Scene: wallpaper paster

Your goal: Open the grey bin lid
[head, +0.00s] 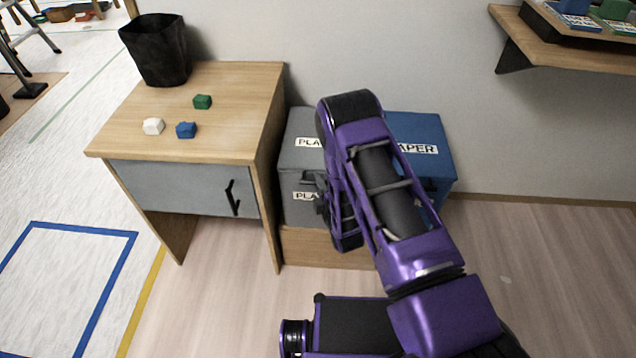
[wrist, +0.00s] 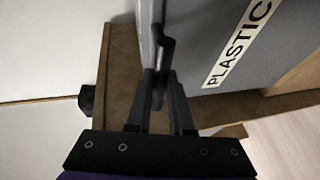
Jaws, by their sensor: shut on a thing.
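The grey bin (head: 298,158) stands between the wooden desk and the blue bin, with part-hidden "PLA" labels on its top and front. Its lid (head: 296,128) looks down and shut in the head view. In the wrist view the bin's grey front (wrist: 220,45) carries the word "PLASTIC". My gripper (wrist: 158,88) is shut on the dark lid handle (wrist: 164,50), which sticks out from the grey bin. In the head view my purple arm crosses in front of both bins and hides much of the grip.
The blue bin (head: 428,150) stands right of the grey one; both are on a low wooden base (head: 325,248). The wooden desk (head: 240,95) with a black basket (head: 157,48) and small blocks is close on the left. A wall shelf (head: 575,45) is at upper right. Floor at right is clear.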

